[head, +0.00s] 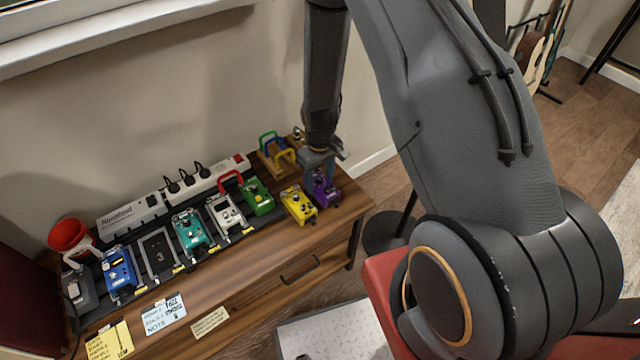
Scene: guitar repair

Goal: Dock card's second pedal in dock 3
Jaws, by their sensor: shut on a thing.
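My gripper (319,168) is shut on the purple pedal (327,192) at the right end of the wooden bench. I cannot tell whether this pedal touches the bench. A yellow pedal (298,205) stands just left of it. A row of docks runs along the bench. It holds a blue pedal (119,273), a teal pedal (190,232), a white pedal (226,214) and a green pedal (257,196). The dock (158,251) between blue and teal is empty. A light blue card (163,314) lies in front; its writing is too small to read surely.
A red cup (69,236) stands at the left. A yellow note (109,341) and a cream label (210,322) lie at the front.

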